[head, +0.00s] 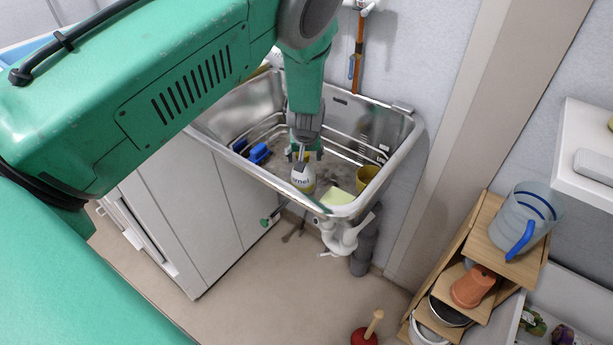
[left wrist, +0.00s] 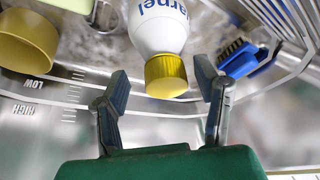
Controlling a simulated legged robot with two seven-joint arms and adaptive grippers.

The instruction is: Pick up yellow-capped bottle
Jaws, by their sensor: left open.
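The yellow-capped bottle is a white bottle (head: 302,182) with dark lettering, inside the metal washtub basin (head: 408,140). In the left wrist view the white body (left wrist: 160,28) and its ribbed yellow cap (left wrist: 166,76) are near the top centre. My left gripper (head: 304,152) reaches down into the basin over the bottle. In the left wrist view my left gripper (left wrist: 166,90) is open, with one finger on each side of the cap and a gap visible on both sides. My arm hides part of the basin. My right gripper is not in view.
A yellow cup (head: 366,178) and a pale yellow-green sponge (head: 338,196) are to the bottle's right in the basin. A blue brush (head: 258,153) is to its left; it also shows in the left wrist view (left wrist: 242,58). Wire rails line the basin walls.

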